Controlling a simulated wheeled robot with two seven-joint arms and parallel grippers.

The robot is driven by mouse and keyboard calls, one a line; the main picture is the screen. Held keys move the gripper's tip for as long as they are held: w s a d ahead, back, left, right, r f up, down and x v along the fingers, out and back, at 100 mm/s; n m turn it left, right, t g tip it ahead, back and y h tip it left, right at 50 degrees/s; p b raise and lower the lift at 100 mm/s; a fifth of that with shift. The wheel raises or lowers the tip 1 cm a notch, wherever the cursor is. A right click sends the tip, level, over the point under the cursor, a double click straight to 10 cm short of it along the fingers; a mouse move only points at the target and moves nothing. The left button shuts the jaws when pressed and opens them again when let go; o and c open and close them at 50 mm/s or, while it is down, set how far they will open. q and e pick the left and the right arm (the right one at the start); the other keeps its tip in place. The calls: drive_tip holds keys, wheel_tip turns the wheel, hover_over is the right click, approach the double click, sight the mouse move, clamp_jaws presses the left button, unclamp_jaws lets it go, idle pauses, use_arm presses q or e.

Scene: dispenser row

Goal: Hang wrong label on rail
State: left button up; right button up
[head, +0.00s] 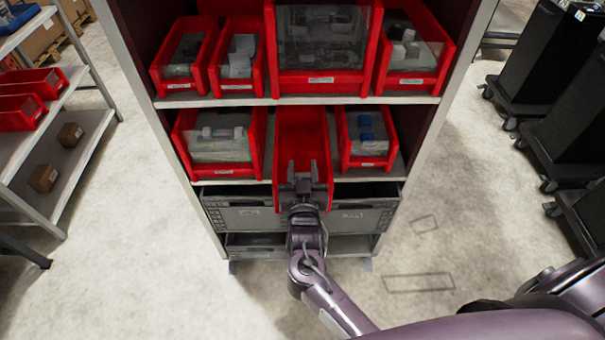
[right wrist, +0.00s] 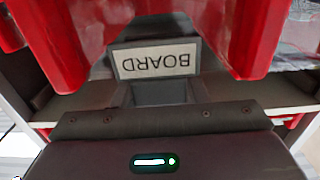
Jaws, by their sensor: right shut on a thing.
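My right gripper (head: 304,174) is in front of the middle red bin (head: 301,128) on the lower shelf, overlapping its front. In the right wrist view a pale label (right wrist: 155,60) reading "BOARD" appears upside down between the dark fingers, and the gripper is shut on it. In the head view the label cannot be made out behind the gripper. I cannot pick out a separate rail; a pale shelf edge (head: 235,182) runs below the lower bins. My left gripper is not in view.
More bins fill the upper shelf. A grey crate (head: 240,215) sits below. Open floor lies in front.

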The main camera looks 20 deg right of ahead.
drive_tip(key=shift+f, duration=0.1)
drive_tip(key=o, duration=0.9)
drive_tip(key=shift+o, duration=0.2)
drive_tip(key=b+v, duration=0.2)
drive_tip(key=v, duration=0.6)
drive_tip(key=shift+a, duration=0.4)
drive_tip(key=shift+w, duration=0.2)
